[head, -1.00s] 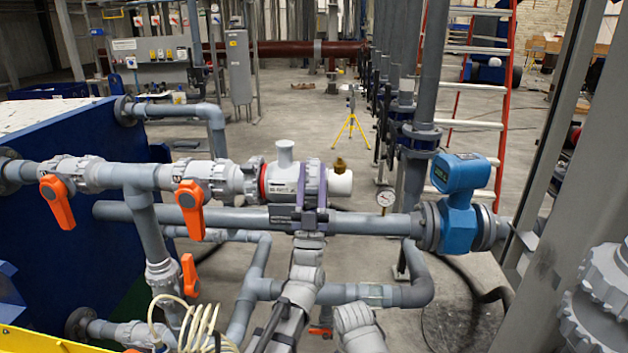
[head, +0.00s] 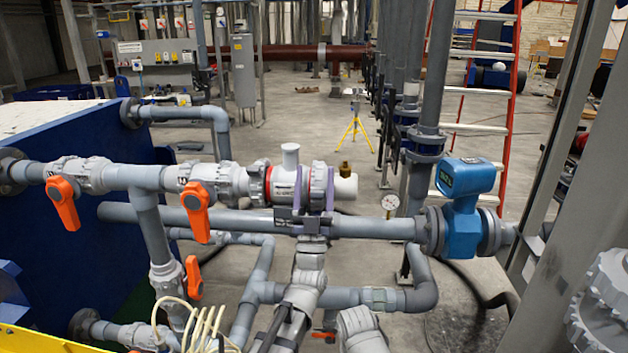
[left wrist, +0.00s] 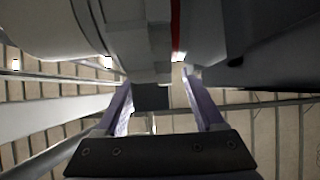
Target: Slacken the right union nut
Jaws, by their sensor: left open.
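The right union nut (head: 319,184) is a grey ribbed ring on the white fitting (head: 286,183) in the upper pipe line. My left gripper (head: 314,192) has purple fingers and comes up at the nut from below and in front. Its jaws are open, one finger toward each side of the nut; contact cannot be told. In the left wrist view the two fingers (left wrist: 160,95) stand apart, with the grey ribbed surface (left wrist: 148,40) beyond their tips. My right gripper is not in view.
The left union nut (head: 257,184) and orange valve handles (head: 196,211) lie to the left. A grey pipe (head: 375,227) runs behind the gripper.

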